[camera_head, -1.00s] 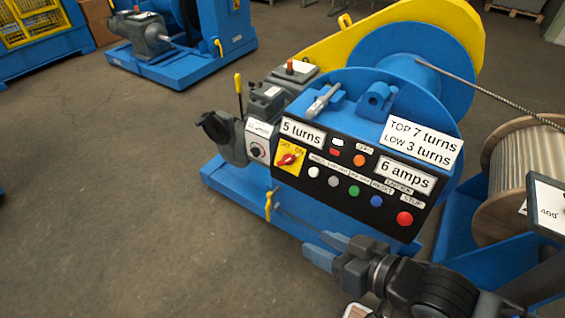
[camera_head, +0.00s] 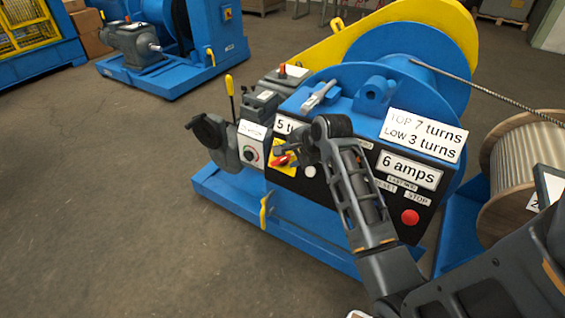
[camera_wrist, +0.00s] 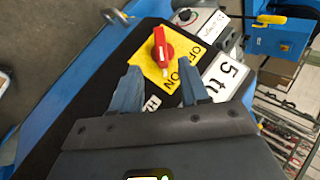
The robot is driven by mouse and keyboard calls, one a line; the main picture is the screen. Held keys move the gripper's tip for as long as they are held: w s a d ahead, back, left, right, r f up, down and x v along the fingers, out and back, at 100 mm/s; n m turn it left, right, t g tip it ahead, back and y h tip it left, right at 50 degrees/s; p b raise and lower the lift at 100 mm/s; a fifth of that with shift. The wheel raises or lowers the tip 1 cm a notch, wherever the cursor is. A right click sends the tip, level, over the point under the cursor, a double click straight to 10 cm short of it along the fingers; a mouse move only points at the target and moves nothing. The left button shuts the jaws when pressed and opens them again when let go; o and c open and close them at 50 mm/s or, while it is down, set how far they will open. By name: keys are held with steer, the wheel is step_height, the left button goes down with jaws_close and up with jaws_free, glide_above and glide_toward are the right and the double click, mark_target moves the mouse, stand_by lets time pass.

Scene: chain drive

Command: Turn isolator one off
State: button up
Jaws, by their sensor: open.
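Isolator one is a red rotary handle on a yellow plate marked OFF and ON, at the left end of the black control panel. In the head view, the red handle (camera_head: 281,160) shows just left of my gripper, which partly covers the plate. In the wrist view, the handle (camera_wrist: 162,46) stands on the yellow plate (camera_wrist: 178,76), beyond the fingertips and roughly centred between them. My gripper (camera_wrist: 161,70) is open and empty, its two blue-grey fingers pointing at the plate. I cannot tell which label the handle points to.
The black panel also carries a red stop button (camera_head: 410,217) and a white button (camera_head: 309,171); my arm hides others. A cable reel (camera_head: 525,175) is at right.

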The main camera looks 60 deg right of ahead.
mark_target(283, 159)
steer(key=shift+b+x, duration=0.3)
steer(key=shift+x, duration=3.65)
steer(key=shift+d+r, duration=0.1)
steer(key=shift+c, duration=0.3)
jaws_close()
